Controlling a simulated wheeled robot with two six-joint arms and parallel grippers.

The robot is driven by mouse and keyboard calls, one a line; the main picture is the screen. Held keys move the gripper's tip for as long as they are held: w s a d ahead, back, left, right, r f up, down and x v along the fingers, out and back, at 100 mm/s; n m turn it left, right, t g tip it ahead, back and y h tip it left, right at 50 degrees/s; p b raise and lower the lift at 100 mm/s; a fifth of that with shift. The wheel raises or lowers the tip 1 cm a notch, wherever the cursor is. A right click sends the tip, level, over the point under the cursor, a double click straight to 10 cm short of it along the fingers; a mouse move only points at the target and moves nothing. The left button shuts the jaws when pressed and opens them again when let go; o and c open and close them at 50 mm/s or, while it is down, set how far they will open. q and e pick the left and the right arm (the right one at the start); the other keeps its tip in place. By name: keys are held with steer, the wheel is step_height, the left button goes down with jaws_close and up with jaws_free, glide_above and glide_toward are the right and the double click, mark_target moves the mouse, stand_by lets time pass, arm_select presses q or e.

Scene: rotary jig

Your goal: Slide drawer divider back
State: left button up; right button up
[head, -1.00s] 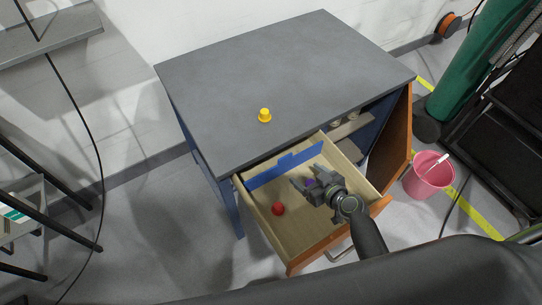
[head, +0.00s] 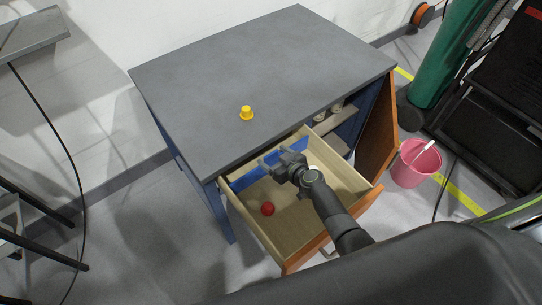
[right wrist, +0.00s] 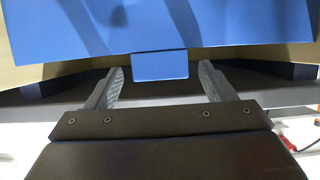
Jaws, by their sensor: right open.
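The pulled-out drawer (head: 293,263) has pale wooden walls and an orange-brown front. A blue divider (head: 242,181) stands across it near the cabinet side, partly hidden by my right gripper. My right gripper (head: 269,160) is open, with its fingertips at the divider. In the right wrist view, the divider's blue panel (right wrist: 90,35) spans the top, and its small blue tab (right wrist: 160,66) sits between the two fingertips (right wrist: 160,75), with a gap on each side. A red ball (head: 267,208) lies on the drawer floor in front of the divider. My left gripper is not in view.
An orange-brown door (head: 378,135) stands open at the right. A pink bucket (head: 415,165) is on the floor beyond it. The drawer floor around the ball is clear.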

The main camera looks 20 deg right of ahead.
steer(key=shift+x, duration=1.05)
steer(key=shift+c, duration=0.3)
steer(key=c, duration=1.3)
steer(key=shift+w+a+f+b, duration=0.1)
steer(key=shift+w+a+b, duration=0.1)
steer(key=shift+w+b, duration=0.35)
steer(key=shift+w+a+b, duration=0.2)
steer(key=shift+w+b, duration=0.3)
steer(key=shift+c, duration=0.2)
steer(key=shift+w+a, duration=0.15)
steer(key=shift+w, duration=0.35)
steer(key=o, duration=1.4)
